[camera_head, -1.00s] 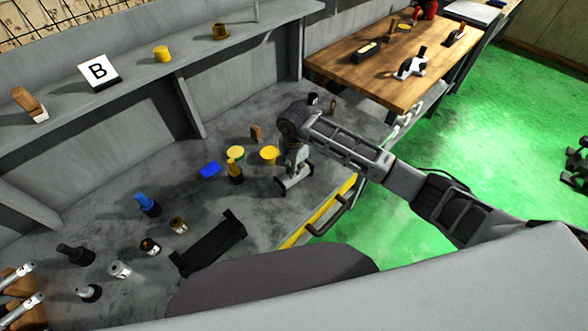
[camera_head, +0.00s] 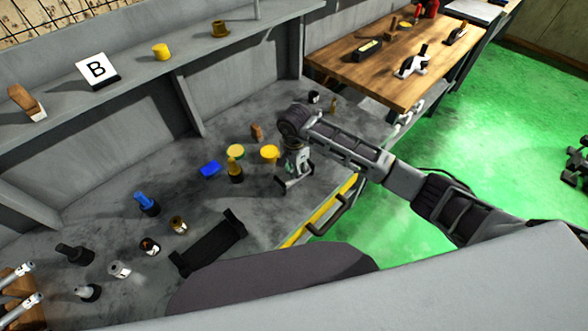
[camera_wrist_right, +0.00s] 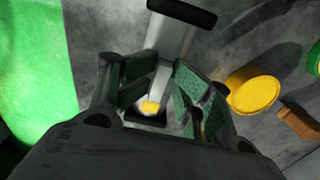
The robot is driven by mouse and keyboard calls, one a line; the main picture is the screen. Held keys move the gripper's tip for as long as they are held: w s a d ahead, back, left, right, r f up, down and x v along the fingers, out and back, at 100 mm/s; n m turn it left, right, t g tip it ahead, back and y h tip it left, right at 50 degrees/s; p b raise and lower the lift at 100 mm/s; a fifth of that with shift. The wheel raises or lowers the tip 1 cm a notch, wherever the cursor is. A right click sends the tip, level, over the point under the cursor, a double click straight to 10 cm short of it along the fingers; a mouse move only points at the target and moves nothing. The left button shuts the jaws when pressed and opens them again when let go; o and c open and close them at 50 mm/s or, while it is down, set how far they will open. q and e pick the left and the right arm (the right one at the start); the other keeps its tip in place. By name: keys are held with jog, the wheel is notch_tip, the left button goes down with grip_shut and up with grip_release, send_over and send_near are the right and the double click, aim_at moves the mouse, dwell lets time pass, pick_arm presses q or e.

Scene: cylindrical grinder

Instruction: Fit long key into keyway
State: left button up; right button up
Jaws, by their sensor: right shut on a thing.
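My right gripper (camera_head: 296,163) points down at the right part of the grey bench. In the right wrist view, its green-padded fingers (camera_wrist_right: 160,98) close around a grey part with black ends (camera_wrist_right: 177,40). A small yellow spot shows between the fingers. The same grey part also shows in the head view (camera_head: 294,182), low beneath the gripper; I cannot tell whether it touches the bench. I cannot make out which thing is the long key, and no keyway can be picked out. My left gripper is not in view.
A black cradle-like tray (camera_head: 208,244) lies nearer. A wooden table (camera_head: 385,75) stands behind.

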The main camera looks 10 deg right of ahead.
jog(key=shift+s, duration=0.2)
jog(key=shift+r+p, duration=0.65)
jog(key=shift+p, duration=0.1)
notch_tip(320, 180, up, 12)
jog(key=b, duration=0.2)
jog(key=shift+w+b, duration=0.2)
jog(key=shift+b, duration=0.1)
jog(key=shift+s+f, duration=0.1)
dwell(0.6)
